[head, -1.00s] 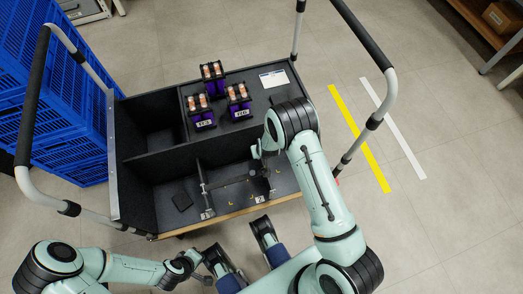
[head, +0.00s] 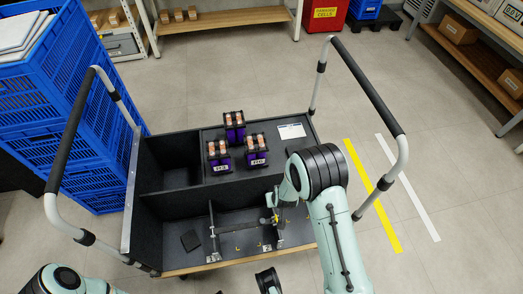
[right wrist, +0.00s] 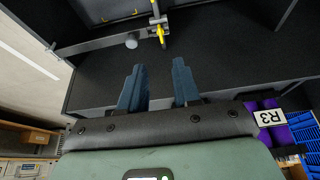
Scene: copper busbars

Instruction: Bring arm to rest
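My right arm reaches over the right part of the black cart (head: 131,200) in the head view. Its fingertips are hard to make out there. In the right wrist view my right gripper (right wrist: 160,86) has two blue-grey fingers apart with nothing between them, above the dark cart surface. A yellow-marked clamp-like part (right wrist: 158,30) lies beyond the fingertips, apart from them.
Three purple modules with copper-coloured tops stand on the cart's panel, one of them labelled R3 (head: 220,163). A white card (head: 291,131) lies to their right. Cart handles (head: 365,85) rise at both sides. Blue crates (head: 65,120) stand left.

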